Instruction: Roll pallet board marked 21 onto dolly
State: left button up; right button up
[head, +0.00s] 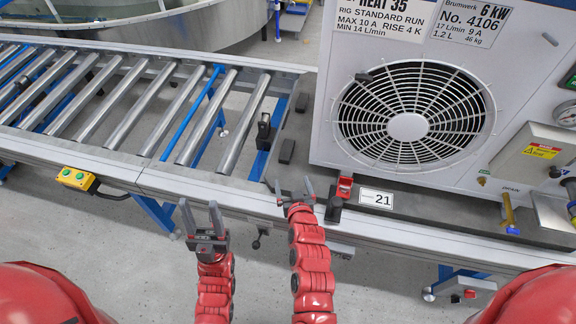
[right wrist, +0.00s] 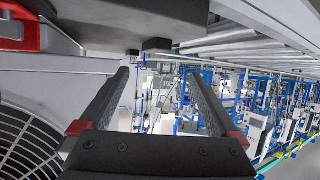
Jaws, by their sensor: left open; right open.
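The pallet board (head: 408,203) is a dark grey slab under a large white heat pump unit (head: 330,110), on the right-hand frame. A white label "21" (head: 377,199) is on its front edge. A red-and-black latch (head: 343,188) is just left of the label. My right gripper (head: 293,185) is open and empty at the board's front left end, left of the latch; contact cannot be told. Its spread fingers show in the right wrist view (right wrist: 158,78). My left gripper (head: 201,211) is open and empty in front of the roller track. Which frame is the dolly is unclear.
A roller track (head: 125,105) with steel rollers and one blue roller lies left of the board. A yellow button box (head: 76,178) hangs on its front rail. A caster (head: 428,293) shows below the right-hand frame. A round tank (head: 220,22) stands behind.

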send_near(286, 160)
jog(key=x, duration=0.3)
jog(key=shift+w+f, duration=0.2)
jog(key=shift+w, duration=0.05)
jog(key=b+x, duration=0.4)
jog(key=x, duration=0.1)
jog(key=shift+a+f, duration=0.15)
jog(key=shift+f, duration=0.1)
jog(key=shift+w+b, duration=0.45)
jog(key=shift+b, duration=0.15)
jog(key=shift+r, duration=0.1)
grip_shut()
